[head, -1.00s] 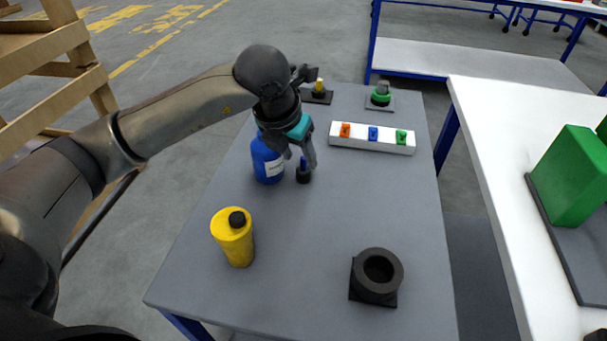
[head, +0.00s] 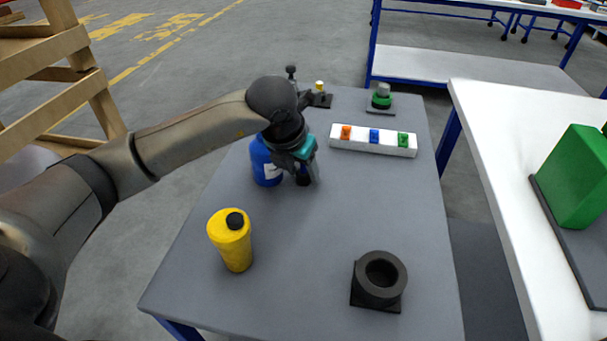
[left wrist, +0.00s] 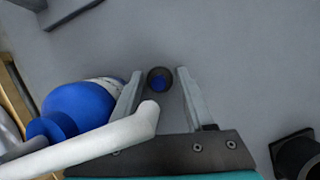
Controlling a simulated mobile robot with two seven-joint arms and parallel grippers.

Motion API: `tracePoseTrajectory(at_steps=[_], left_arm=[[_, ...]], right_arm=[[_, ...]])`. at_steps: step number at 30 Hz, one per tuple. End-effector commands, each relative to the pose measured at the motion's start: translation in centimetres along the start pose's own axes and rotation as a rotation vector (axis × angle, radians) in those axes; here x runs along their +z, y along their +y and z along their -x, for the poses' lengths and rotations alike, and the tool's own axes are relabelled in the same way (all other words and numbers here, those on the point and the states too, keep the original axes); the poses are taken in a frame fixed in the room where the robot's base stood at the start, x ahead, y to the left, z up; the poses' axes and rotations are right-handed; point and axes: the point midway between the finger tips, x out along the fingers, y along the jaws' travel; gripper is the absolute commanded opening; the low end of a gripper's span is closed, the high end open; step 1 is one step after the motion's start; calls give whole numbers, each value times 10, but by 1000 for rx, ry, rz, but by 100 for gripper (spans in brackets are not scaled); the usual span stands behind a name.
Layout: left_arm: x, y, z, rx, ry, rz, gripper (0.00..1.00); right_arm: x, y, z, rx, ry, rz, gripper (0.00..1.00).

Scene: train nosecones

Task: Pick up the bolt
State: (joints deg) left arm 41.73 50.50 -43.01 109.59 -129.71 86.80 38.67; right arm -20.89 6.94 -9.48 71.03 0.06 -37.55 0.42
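The bolt (left wrist: 159,84) shows in the left wrist view as a blue round top inside a dark ring, upright on the grey table. In the head view its dark base (head: 303,181) shows under my gripper, and the rest is mostly hidden. My left gripper (head: 309,178) points down over it. In the left wrist view the two fingers of the gripper (left wrist: 160,73) are apart, one on each side of the bolt, with a gap on both sides. My right gripper is in neither view.
A blue bottle (head: 264,165) stands close left of my gripper. A yellow bottle (head: 232,245) and a black ring-shaped holder (head: 380,283) stand nearer. A white block (head: 360,146) with orange, blue and green pieces lies behind right. The table's middle is clear.

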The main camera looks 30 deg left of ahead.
Motion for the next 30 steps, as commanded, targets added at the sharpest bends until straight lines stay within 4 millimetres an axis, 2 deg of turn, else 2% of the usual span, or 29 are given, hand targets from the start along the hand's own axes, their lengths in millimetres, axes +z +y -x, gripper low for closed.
tracePoseTrajectory(at_steps=[1, 12, 14, 30], left_arm=[[0, 0, 0, 0, 0, 0, 47], [0, 0, 0, 0, 0, 0, 5], [0, 0, 0, 0, 0, 0, 0], [2, 0, 4, 0, -1, 0, 0]], right_arm=[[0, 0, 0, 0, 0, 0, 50], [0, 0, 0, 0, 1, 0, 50], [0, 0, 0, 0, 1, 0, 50], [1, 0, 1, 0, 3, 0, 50]])
